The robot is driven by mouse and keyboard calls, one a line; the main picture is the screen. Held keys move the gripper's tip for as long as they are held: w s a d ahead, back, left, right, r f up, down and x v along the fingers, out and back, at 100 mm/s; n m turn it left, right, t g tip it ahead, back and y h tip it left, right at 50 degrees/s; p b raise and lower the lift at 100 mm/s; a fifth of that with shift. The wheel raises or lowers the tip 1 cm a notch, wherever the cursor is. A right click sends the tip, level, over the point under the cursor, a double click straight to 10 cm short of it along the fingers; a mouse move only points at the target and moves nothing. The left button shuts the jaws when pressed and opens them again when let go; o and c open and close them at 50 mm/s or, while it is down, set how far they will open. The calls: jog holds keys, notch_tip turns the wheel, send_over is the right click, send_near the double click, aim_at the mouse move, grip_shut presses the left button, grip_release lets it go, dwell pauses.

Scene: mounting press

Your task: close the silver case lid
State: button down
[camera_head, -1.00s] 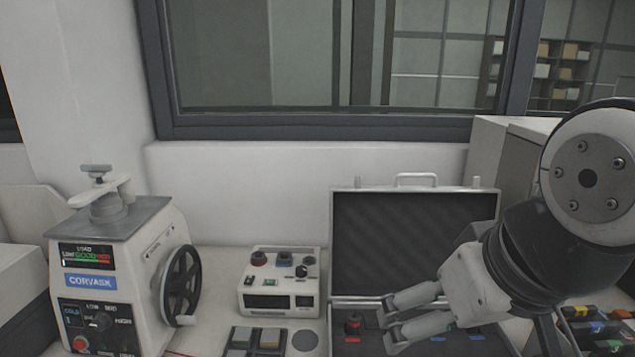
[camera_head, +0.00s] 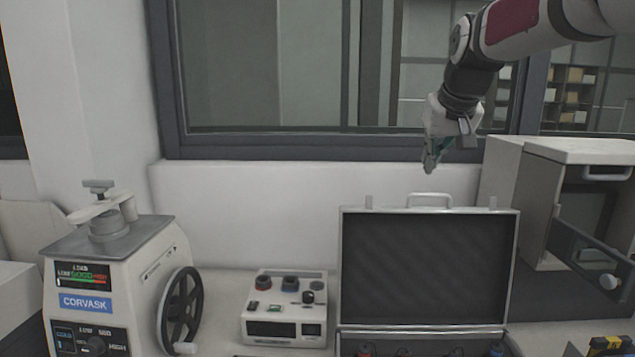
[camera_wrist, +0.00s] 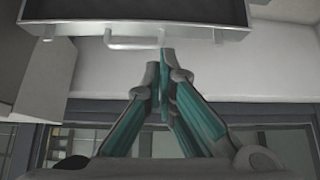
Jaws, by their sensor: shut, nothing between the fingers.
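The silver case stands open on the bench, its lid (camera_head: 428,268) upright with a dark foam lining facing me. A silver handle (camera_head: 429,198) and two latches stick up from the lid's top edge. The lid's edge also shows at the top of the wrist view (camera_wrist: 185,38), with its handle (camera_wrist: 122,42). My gripper (camera_head: 430,170) is shut and empty, pointing down above the lid's top edge near the handle. In the wrist view my gripper (camera_wrist: 162,60) has its fingertips near the lid edge; I cannot tell whether they touch it.
A press labelled CORVASK (camera_head: 110,280) with a handwheel stands at the left. A white control box (camera_head: 286,308) sits left of the case. A white cabinet (camera_head: 590,200) with an open door stands close at the right. The wall and window are behind.

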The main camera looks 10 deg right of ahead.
jog(key=w+d+f, duration=0.2)
jog(key=w+d, duration=0.6)
jog(key=w, duration=0.1)
jog(key=shift+m, duration=0.3)
jog(key=shift+w+f+p, duration=0.35)
jog(key=shift+f+p, duration=0.05)
jog(key=shift+f, duration=0.8)
jog(key=shift+w+f+p, duration=0.35)
jog(key=shift+w+f, duration=0.05)
jog(key=shift+f, duration=0.75)
jog(key=shift+w+f+p, duration=0.35)
jog(key=shift+f+p, duration=0.05)
jog(key=shift+f, duration=0.8)
jog(key=shift+a, duration=0.1)
